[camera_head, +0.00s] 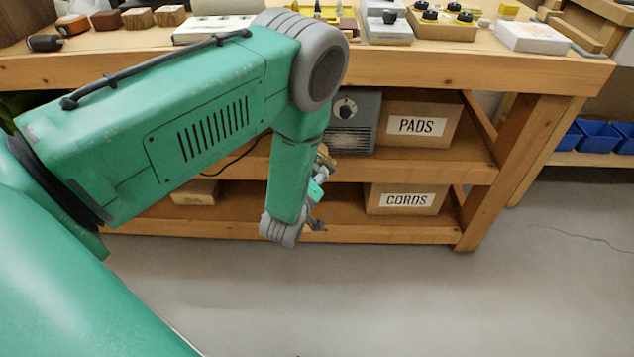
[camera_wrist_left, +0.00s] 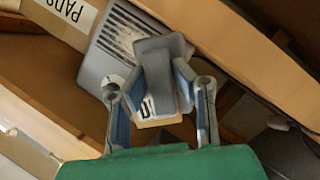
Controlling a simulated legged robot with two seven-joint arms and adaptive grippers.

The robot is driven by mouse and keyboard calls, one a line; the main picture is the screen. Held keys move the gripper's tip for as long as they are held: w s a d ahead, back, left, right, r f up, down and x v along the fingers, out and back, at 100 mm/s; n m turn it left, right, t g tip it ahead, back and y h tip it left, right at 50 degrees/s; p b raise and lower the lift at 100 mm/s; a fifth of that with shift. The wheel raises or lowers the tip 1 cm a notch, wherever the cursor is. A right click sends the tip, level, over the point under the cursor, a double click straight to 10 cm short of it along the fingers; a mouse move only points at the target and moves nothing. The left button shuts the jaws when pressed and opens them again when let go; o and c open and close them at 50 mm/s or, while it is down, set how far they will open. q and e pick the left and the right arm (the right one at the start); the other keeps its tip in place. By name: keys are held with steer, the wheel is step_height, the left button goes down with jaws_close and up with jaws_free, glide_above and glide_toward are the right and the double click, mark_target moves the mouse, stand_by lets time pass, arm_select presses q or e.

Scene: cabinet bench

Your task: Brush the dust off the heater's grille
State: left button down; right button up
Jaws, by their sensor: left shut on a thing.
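The grey heater (camera_head: 362,128) stands on the bench's middle shelf, left of the PADS box. Its dial shows at the top, and my arm hides its left part. In the wrist view its slatted grille (camera_wrist_left: 128,36) carries pale streaks of dust. My left gripper (camera_head: 318,180) is low in front of the heater, seen small and partly hidden by my forearm. In the wrist view the left gripper (camera_wrist_left: 165,58) is shut, its fingers overlapping part of the heater. Contact with the grille cannot be told.
The PADS box (camera_head: 418,125) stands right beside the heater. The CORDS box (camera_head: 405,199) sits on the lower shelf. The wooden benchtop (camera_head: 440,66) overhangs the shelves and holds several small items. A bench leg (camera_head: 512,170) stands at right. The floor in front is clear.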

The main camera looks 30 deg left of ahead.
mark_target(318, 164)
arm_select(q)
steer(key=w+a+b, duration=0.2)
steer(key=w, duration=0.1)
steer(key=shift+w+a, duration=0.1)
steer(key=shift+w, duration=0.2)
steer(key=shift+w+a, duration=0.3)
steer(key=shift+w, duration=0.15)
steer(key=shift+w+a+b, duration=0.35)
steer(key=shift+w+a, duration=0.15)
steer(key=shift+w, duration=0.4)
stand_by(0.3)
steer(key=shift+d, duration=0.1)
steer(key=shift+w+d, duration=0.4)
steer(key=shift+d, duration=0.35)
steer(key=shift+w+d, duration=0.4)
steer(key=shift+d, duration=0.3)
steer(key=w+d, duration=0.5)
steer(key=d, duration=0.3)
steer(key=shift+w+d, duration=0.25)
steer(key=shift+w, duration=0.15)
steer(key=shift+r, duration=0.1)
